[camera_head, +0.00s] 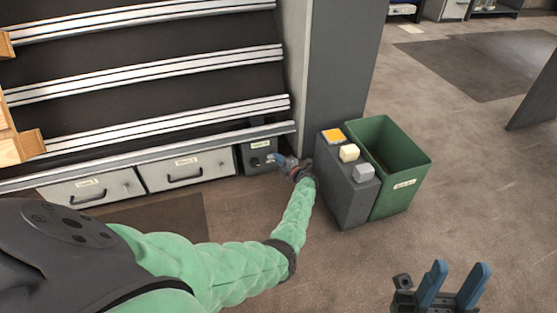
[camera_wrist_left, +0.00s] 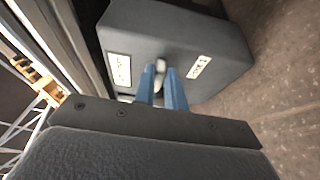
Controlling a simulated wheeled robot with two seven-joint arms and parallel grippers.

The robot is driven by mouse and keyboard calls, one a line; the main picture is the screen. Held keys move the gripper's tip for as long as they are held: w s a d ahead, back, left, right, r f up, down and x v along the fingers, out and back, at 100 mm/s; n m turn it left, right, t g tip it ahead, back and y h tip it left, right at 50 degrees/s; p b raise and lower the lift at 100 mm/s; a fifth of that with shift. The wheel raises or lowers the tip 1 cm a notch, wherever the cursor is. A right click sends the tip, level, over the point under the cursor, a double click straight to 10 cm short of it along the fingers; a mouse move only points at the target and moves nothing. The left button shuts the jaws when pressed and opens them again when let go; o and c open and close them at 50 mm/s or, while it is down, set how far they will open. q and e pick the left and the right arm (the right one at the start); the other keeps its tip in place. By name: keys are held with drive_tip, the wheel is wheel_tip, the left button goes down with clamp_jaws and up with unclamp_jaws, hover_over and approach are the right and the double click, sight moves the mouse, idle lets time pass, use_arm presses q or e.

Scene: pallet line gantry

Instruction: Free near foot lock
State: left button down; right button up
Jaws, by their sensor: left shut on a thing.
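The near foot lock appears as a dark grey box (camera_head: 257,155) low at the right end of the drawer row. In the left wrist view the box (camera_wrist_left: 185,25) fills the upper middle, with two white labels and a light knob (camera_wrist_left: 160,66) between them. My left gripper (camera_head: 276,158) is at the front of this box. In the left wrist view its blue fingers (camera_wrist_left: 161,85) are shut on the knob, one on each side. The finger tips partly hide the knob. My right gripper (camera_head: 457,270) is open and empty over the floor at the lower right.
Two drawers (camera_head: 187,170) with dark handles sit left of the box under the rails (camera_head: 150,93). A grey post (camera_head: 340,65) rises at right. A grey stand (camera_head: 345,192) with three blocks and a green bin (camera_head: 403,185) stand right of my left arm.

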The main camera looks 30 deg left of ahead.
use_arm(q)
drive_tip(key=shift+w, duration=0.1)
drive_tip(key=c, duration=1.5)
unclamp_jaws()
drive_tip(key=shift+d, duration=0.1)
drive_tip(key=shift+c, duration=0.2)
drive_tip(key=shift+o, duration=0.4)
